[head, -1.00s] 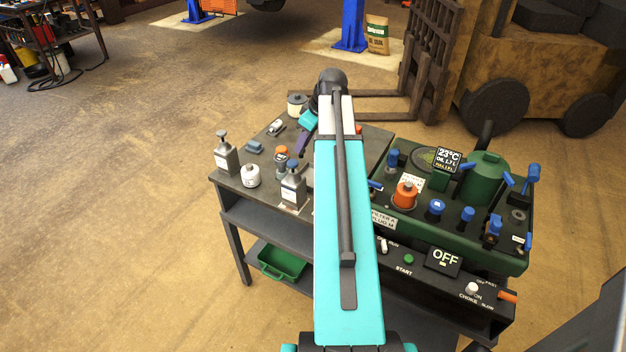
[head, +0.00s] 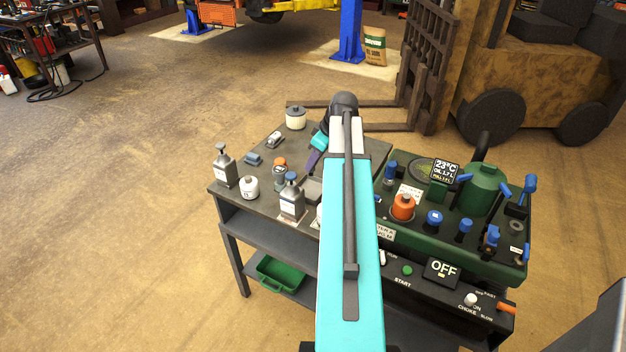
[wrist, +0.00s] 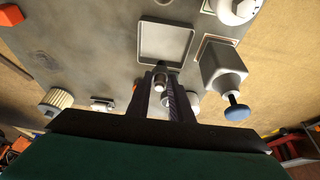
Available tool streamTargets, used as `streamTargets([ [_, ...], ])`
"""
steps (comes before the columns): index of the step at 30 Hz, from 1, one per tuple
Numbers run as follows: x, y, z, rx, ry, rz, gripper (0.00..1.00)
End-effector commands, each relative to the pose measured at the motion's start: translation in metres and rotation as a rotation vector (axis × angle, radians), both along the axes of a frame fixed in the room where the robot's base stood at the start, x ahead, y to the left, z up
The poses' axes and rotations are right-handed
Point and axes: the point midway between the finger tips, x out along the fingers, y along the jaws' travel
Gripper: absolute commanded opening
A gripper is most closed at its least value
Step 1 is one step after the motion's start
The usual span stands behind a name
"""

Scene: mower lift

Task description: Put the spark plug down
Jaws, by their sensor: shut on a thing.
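My gripper (wrist: 163,86) is shut on the spark plug (wrist: 159,80), a small pale metallic piece between the dark fingers in the wrist view. In that view the fingers are near the lower edge of a square grey tray (wrist: 141,40), which looks empty. I cannot tell the gap between plug and tray. In the head view my gripper (head: 314,166) hangs over the grey bench (head: 225,196), close to the tray (head: 313,187). The plug cannot be made out there, and my arm hides part of the bench.
A bottle with a blue cap (wrist: 222,72) stands right of the tray in the wrist view. Another pump bottle (head: 223,165), a white jar (head: 250,187) and a cream filter (head: 296,118) are on the bench. The green mower engine (head: 455,235) stands at the right.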

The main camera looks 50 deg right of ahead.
Motion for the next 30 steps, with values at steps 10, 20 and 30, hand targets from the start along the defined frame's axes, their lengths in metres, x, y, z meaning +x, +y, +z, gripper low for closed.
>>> streamTargets([
  [10,0.0,0.0,-0.034,0.001,0.0,0.0,0.0],
  [20,0.0,0.0,-0.037,0.0,-0.001,0.001,0.0],
  [30,0.0,0.001,-0.051,0.002,0.001,0.001,0.0],
])
